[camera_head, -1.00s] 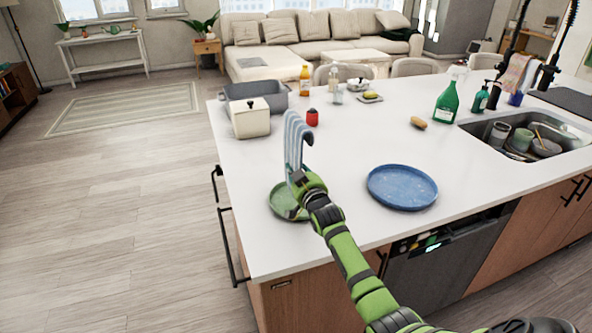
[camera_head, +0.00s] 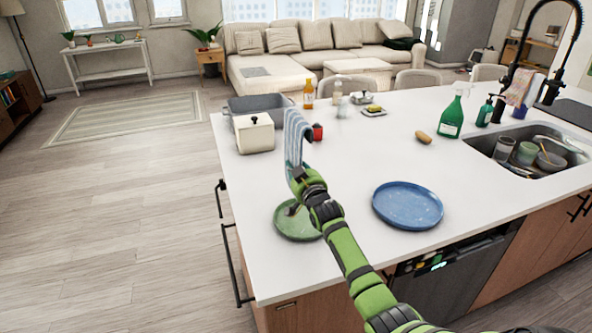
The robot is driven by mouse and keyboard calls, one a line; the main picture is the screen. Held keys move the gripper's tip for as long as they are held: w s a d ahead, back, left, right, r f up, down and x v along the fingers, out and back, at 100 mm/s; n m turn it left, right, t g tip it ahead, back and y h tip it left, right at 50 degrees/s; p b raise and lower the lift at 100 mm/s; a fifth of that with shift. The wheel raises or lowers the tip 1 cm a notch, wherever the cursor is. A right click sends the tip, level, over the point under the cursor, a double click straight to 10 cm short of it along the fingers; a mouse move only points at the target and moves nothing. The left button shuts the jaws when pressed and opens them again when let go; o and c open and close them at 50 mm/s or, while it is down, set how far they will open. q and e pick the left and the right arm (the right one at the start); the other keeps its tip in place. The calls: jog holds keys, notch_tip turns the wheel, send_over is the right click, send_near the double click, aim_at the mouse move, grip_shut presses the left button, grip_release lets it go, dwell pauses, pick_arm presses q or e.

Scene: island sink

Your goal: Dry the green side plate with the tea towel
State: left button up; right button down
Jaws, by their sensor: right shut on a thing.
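The green side plate (camera_head: 290,225) lies on the white island top near its left front corner. My right arm covers part of its right edge. The tea towel (camera_head: 295,138), striped blue and white, hangs upright at my right gripper (camera_head: 298,176). The right gripper is shut on the towel, above the plate's far side. A dark shape shows on the plate's surface; I cannot tell whether it is a shadow or a mark. My left gripper is not in view.
A blue plate (camera_head: 408,205) lies to the right of my right arm. A green spray bottle (camera_head: 452,113) stands near the sink (camera_head: 500,168), which holds dishes.

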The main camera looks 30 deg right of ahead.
aim_at(295, 155)
jog(key=shift+w+r+p, duration=0.25)
jog(key=shift+r+p, duration=0.55)
jog(key=shift+r, duration=0.65)
jog(key=shift+s+r, duration=0.15)
jog(key=shift+r, duration=0.05)
jog(key=shift+f, duration=0.1)
